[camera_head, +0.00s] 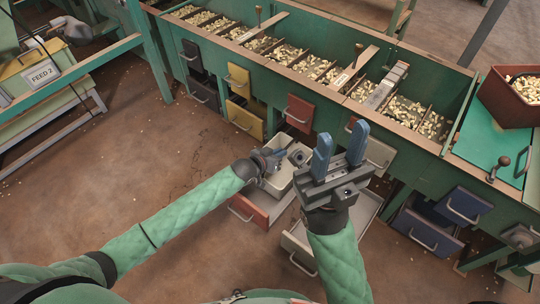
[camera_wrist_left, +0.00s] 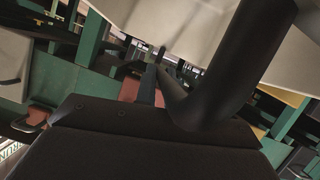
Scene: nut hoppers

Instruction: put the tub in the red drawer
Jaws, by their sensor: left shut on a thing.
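The pale grey tub (camera_head: 278,185) is in the middle of the head view, above the pulled-out lower red drawer (camera_head: 248,209). My left gripper (camera_head: 272,160) is shut on the tub at its upper left side; the exact grip spot is partly hidden. The tub covers much of the drawer's inside, and I cannot tell whether it touches the drawer. In the left wrist view the tub's pale wall (camera_wrist_left: 185,25) fills the top. My right gripper (camera_head: 340,150) is open and empty, its two blue fingers pointing up, right of the tub.
A lower white drawer (camera_head: 297,247) stands open just right of the red one. An upper red drawer (camera_head: 299,113) is above. Yellow drawers (camera_head: 238,80) are to the left, blue drawers (camera_head: 462,205) to the right. Nut bins (camera_head: 285,52) line the bench top.

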